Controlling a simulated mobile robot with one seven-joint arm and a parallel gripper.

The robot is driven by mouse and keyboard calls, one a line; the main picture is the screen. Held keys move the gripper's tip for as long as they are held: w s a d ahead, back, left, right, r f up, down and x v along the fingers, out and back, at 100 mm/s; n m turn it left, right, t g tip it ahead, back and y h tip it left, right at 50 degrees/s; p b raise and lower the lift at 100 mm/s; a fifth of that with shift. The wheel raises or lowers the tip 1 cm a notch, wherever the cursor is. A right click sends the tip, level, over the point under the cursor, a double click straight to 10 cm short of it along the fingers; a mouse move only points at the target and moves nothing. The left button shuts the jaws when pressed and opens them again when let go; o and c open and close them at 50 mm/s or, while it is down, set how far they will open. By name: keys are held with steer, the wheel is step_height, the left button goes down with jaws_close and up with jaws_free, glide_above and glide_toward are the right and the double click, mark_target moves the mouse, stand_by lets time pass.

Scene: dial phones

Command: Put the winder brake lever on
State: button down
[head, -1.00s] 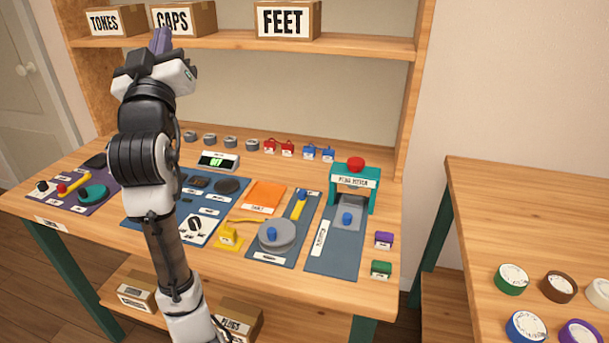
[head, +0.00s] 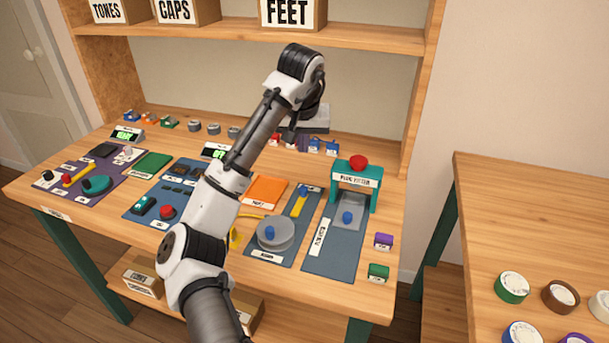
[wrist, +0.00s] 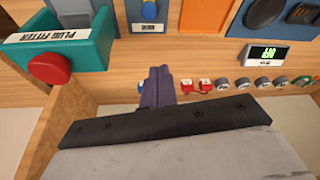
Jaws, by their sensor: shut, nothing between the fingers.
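The winder (head: 275,234) is a grey disc with a blue knob, on a blue-grey mat (head: 262,256) right of the bench's middle. The brake lever (head: 298,205) is a yellow bar with a blue knob at its far end, behind and right of the disc. My gripper (head: 303,143) is over the back of the bench, beyond the lever and apart from it. Its purple fingers (wrist: 160,82) are together and empty in the wrist view.
The teal plug fitter (head: 357,180) with a red button stands right of the winder mat; it also shows in the wrist view (wrist: 60,50). Small red plugs (wrist: 205,86) and blue plugs (head: 322,147) line the back near my fingers. A shelf (head: 230,40) crosses above.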

mark_target(300, 200)
steer(key=shift+f, duration=0.1)
steer(key=p+x, duration=0.1)
steer(key=x, duration=0.9)
steer(key=s, duration=0.3)
steer(key=shift+a+p, duration=0.15)
steer(key=shift+p, duration=0.2)
steer(key=shift+s, duration=0.5)
